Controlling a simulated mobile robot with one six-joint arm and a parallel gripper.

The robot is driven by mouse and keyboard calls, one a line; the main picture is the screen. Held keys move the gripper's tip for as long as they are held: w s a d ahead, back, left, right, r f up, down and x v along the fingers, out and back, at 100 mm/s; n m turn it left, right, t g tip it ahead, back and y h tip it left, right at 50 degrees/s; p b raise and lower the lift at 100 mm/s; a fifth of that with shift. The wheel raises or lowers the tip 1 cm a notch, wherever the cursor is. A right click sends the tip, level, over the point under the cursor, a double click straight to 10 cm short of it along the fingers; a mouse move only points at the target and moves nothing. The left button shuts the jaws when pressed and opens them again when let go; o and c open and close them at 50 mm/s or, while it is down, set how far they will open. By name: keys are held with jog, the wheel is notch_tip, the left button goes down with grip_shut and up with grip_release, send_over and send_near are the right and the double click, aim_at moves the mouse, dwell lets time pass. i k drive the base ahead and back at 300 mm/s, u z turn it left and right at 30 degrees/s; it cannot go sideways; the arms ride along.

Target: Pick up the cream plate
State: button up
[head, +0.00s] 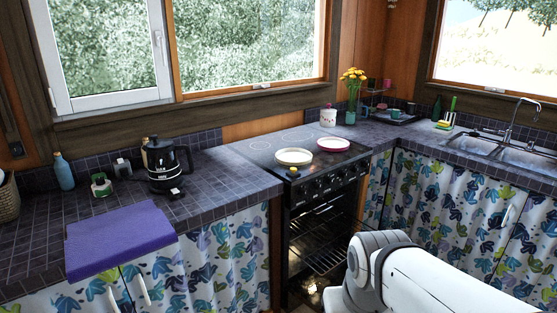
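The cream plate (294,157) lies flat on the front left of the black stove top (262,150). A second plate with a pink-red rim (333,145) lies to its right, close beside it. My gripper is not in view. Only white and grey links of my arm show at the lower right, well below and to the right of the cream plate.
The stove knobs (338,178) line the front edge below the plates. A black kettle (168,165) and a purple cloth (120,240) are on the left counter. A white canister (328,115) and yellow flowers (353,75) stand behind. The stove top's left part is clear.

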aim_at(290, 157)
jog(key=z, duration=0.05)
jog(key=i, duration=1.7)
jog(key=u, duration=0.05)
